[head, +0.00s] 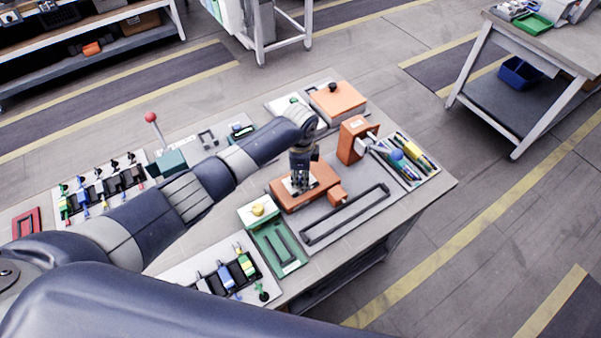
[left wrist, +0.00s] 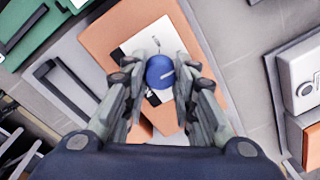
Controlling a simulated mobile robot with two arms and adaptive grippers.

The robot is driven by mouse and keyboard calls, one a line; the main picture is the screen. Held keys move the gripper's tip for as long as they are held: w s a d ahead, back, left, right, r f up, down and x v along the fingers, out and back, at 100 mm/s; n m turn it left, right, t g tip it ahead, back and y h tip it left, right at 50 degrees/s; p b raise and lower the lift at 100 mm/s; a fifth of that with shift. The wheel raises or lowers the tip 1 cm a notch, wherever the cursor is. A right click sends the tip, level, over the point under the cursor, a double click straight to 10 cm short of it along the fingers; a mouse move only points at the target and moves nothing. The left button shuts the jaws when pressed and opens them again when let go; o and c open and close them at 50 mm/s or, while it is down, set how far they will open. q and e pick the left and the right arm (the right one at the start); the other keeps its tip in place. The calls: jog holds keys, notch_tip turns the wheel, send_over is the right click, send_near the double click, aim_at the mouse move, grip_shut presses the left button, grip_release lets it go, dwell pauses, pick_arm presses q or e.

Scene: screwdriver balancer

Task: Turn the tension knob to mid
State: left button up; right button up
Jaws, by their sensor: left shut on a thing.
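The tension knob (left wrist: 160,72) is a round blue knob with a pale pointer line, seen in the left wrist view. It sits on a white label plate (left wrist: 142,42) on top of an orange box (left wrist: 102,42). My left gripper (left wrist: 160,76) points down over the box, with one finger on each side of the knob, shut on it. In the head view my left gripper (head: 300,184) stands on the orange box (head: 322,194) and hides the knob. The plate's markings are too small to read. My right gripper is not in view.
An orange block with a blue ball lever (head: 397,154) stands to the right. A green unit with a yellow button (head: 258,209) is at the left. Another orange box (head: 338,98) with a black knob stands behind.

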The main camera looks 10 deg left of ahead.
aim_at(300, 180)
pick_arm(q)
jog(key=shift+n, duration=0.3)
jog(key=o, duration=1.1)
jog(key=shift+r, duration=0.1)
jog(key=r, duration=1.1)
jog(key=shift+s+r, duration=0.25)
jog(key=shift+r, duration=0.15)
